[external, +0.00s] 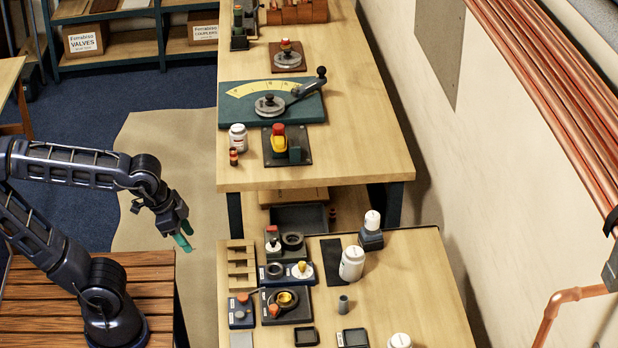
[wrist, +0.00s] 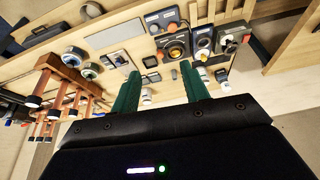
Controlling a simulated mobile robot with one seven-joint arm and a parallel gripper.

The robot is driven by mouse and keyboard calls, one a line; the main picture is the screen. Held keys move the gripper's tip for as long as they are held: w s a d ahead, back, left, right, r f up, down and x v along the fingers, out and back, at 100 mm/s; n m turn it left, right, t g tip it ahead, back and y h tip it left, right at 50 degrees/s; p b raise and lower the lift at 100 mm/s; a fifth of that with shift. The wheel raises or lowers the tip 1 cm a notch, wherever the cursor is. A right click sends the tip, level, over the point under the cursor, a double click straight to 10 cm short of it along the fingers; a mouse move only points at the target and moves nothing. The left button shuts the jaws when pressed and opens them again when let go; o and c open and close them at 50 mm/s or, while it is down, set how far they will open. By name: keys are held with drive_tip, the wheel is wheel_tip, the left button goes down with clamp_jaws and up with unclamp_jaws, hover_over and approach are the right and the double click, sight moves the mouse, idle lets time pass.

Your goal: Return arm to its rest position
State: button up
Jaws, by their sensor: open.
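My gripper (external: 184,239) hangs at the end of my bent arm, left of the two workbenches in the external view. Its green fingers point down over the tan floor mat, clear of both benches. In the wrist view my gripper (wrist: 163,92) shows its two green fingers spread apart with nothing held between them. The bench with its fixtures lies beyond the fingertips there, apart from them.
The near bench (external: 425,290) holds several small fixtures and white bottles. The far bench (external: 365,150) bears a teal board with a yellow dial (external: 245,105) and a lever. Slatted wood (external: 150,290) lies beneath my arm. The tan mat (external: 150,150) is bare.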

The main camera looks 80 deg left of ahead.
drive_tip(key=shift+s+f+n, duration=0.15)
drive_tip(key=shift+s, duration=0.35)
drive_tip(key=shift+s+f+n, duration=0.15)
drive_tip(key=shift+s, duration=0.35)
idle(0.7)
